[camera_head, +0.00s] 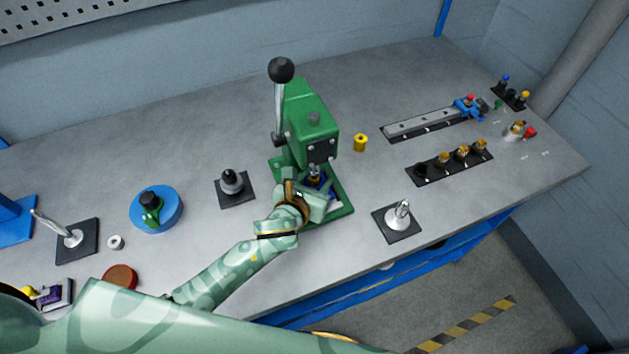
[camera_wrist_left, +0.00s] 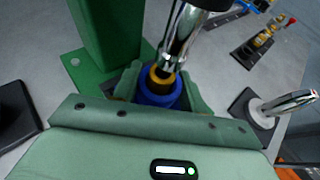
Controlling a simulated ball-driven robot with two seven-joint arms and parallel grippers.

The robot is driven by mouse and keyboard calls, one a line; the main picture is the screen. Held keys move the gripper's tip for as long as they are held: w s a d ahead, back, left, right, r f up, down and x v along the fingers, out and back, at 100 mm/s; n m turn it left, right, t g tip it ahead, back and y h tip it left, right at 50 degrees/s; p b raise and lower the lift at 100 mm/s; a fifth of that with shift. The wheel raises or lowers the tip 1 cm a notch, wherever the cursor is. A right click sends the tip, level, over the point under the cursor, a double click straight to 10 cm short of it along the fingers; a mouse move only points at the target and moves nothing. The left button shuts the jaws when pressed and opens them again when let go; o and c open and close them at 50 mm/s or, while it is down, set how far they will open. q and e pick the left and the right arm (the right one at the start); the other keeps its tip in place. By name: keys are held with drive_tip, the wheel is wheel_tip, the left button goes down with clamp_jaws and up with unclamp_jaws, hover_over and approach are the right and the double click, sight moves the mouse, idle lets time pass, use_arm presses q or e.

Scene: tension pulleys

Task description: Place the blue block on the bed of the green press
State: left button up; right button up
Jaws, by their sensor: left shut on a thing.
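The green press (camera_head: 312,120) stands mid-table with its lever and black knob up; its green base (camera_head: 342,205) shows at the front and its green column (camera_wrist_left: 108,35) shows in the wrist view. My left gripper (camera_head: 316,192) is inside the press, over the bed, shut on the blue block (camera_wrist_left: 158,92). A brass-coloured ring (camera_wrist_left: 161,76) sits at the block's top, right below the press's shiny ram (camera_wrist_left: 182,38). In the head view the block is mostly hidden by my gripper. I cannot tell whether its underside touches the bed. My right gripper is not in view.
A black-based peg (camera_head: 232,185) and a blue disc (camera_head: 170,208) stand left of the press. A lever on a dark plate (camera_head: 397,222) stands to the right, also in the wrist view (camera_wrist_left: 265,110). A yellow spool (camera_head: 360,142) is close behind. The table's front edge is near.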

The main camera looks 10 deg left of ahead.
use_arm(q)
drive_tip(key=o, duration=0.8)
drive_tip(key=shift+f, duration=0.2)
drive_tip(key=o, duration=0.4)
drive_tip(key=shift+r, duration=0.1)
drive_tip(key=shift+s+r, duration=0.1)
drive_tip(key=shift+r, duration=0.05)
drive_tip(key=p+v, duration=0.2)
drive_tip(key=v, duration=1)
